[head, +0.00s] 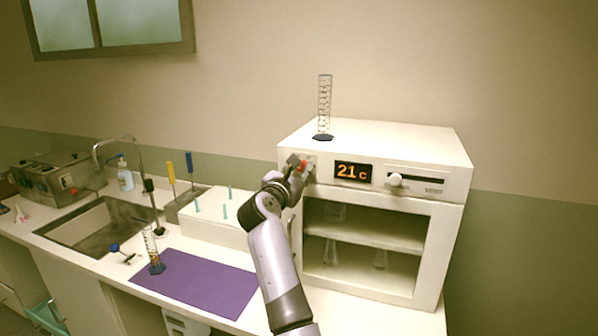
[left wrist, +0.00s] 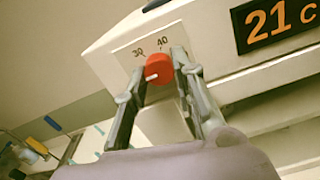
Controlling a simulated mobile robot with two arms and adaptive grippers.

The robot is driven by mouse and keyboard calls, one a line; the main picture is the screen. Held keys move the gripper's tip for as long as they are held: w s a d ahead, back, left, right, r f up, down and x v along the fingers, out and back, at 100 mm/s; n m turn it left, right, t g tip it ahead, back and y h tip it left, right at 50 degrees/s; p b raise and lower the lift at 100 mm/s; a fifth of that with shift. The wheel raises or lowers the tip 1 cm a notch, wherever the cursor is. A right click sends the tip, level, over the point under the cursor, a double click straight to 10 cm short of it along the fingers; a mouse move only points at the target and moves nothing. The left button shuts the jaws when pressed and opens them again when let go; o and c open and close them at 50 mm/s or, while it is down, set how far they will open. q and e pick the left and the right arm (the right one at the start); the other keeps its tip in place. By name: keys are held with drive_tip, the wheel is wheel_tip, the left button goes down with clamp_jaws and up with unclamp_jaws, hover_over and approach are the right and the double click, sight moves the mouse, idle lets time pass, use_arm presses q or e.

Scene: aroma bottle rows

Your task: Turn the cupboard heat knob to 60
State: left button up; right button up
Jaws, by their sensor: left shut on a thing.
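The cupboard (head: 453,230) is a white cabinet with a glass front. Its orange display (head: 352,172) reads 21 C, and the display also shows in the left wrist view (left wrist: 275,22). The red heat knob (left wrist: 159,69) is at the left of the panel, with 30 and 40 printed above it. A white mark on the knob points to the lower left. My left gripper (head: 302,167) is at the knob, and in the left wrist view its fingers (left wrist: 156,72) are shut on the knob from both sides. My right gripper is not in view.
A graduated cylinder (head: 324,108) stands on top of the cupboard. A white slider knob (head: 395,179) is right of the display. A purple mat (head: 205,285), another cylinder (head: 153,250), a white rack (head: 213,222) and a sink (head: 95,240) are to the left.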

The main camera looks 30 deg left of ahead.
use_arm(q)
clamp_jaws()
